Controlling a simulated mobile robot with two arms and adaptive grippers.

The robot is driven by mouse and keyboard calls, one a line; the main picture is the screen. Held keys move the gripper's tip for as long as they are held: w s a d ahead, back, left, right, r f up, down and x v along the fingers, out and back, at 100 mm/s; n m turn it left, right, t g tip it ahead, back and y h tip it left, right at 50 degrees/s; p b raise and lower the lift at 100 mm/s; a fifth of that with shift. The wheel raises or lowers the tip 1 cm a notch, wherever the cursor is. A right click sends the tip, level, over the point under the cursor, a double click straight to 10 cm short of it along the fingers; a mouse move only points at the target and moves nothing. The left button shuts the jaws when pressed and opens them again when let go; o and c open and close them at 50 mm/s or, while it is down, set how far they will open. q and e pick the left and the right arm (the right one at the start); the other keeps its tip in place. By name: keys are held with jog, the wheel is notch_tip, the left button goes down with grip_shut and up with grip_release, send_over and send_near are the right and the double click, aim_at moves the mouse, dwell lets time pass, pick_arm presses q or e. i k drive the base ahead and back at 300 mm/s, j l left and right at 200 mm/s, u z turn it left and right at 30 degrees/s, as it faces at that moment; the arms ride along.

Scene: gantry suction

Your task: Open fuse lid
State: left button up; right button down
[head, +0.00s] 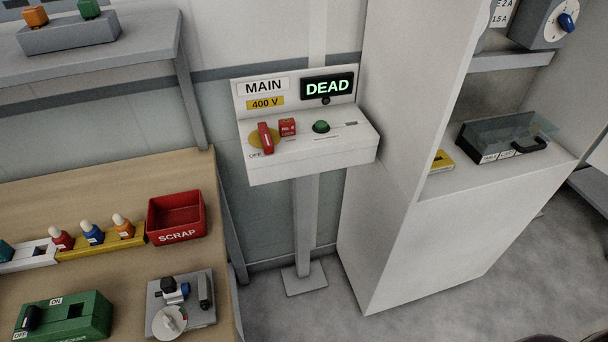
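A low box with a clear, smoky lid (490,135) sits on the white cabinet's ledge at the right; it appears to be the fuse box. A black handle (530,146) is at its front right. White labels line its front edge. The lid looks closed, but its exact angle is hard to tell. What lies under the lid is too dark to make out.
A white cabinet (480,215) holds the box, beside a yellow block (441,161). A MAIN panel (310,150) on a post reads DEAD. A workbench (100,192) carries a red SCRAP bin (176,215). Grey floor (440,300) is clear at the front.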

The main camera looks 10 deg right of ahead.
aim_at(542, 144)
jog(key=z, duration=1.75)
